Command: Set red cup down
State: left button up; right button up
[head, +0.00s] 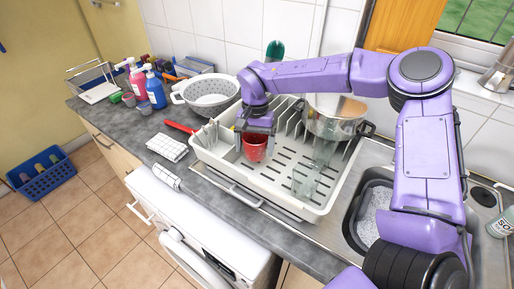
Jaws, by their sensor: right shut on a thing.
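The red cup (255,149) is in the head view, inside the left part of the white dish rack (316,208). My right gripper (257,128) is above it, pointing down, and is shut on the cup near its rim. The cup looks upright. I cannot tell whether its base touches the rack floor. My left gripper is not in view.
A steel pot (333,127) and clear glasses (304,182) stand in the rack. A grey colander (209,96), bottles (155,91) and a checked cloth (167,147) are on the counter to the left. The soapy sink (371,212) is at right.

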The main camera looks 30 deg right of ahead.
aim_at(258, 151)
jog(key=f, duration=0.1)
jog(key=d+f+p, duration=0.1)
jog(key=f, duration=0.1)
jog(key=shift+s+f, duration=0.1)
jog(key=shift+f, duration=0.1)
jog(key=shift+s+f, duration=0.1)
jog(key=shift+f, duration=0.1)
jog(key=shift+w+f, duration=0.25)
jog(key=shift+w, duration=0.05)
jog(key=o, duration=1)
jog(key=shift+s+r, duration=0.1)
jog(key=shift+s, duration=0.05)
jog(key=shift+r, duration=0.1)
jog(key=shift+r+b, duration=0.3)
jog(key=shift+r, duration=0.05)
notch_tip(258, 151, up, 11)
jog(key=w+d+b, duration=0.1)
jog(key=b, duration=0.1)
jog(key=shift+w, duration=0.3)
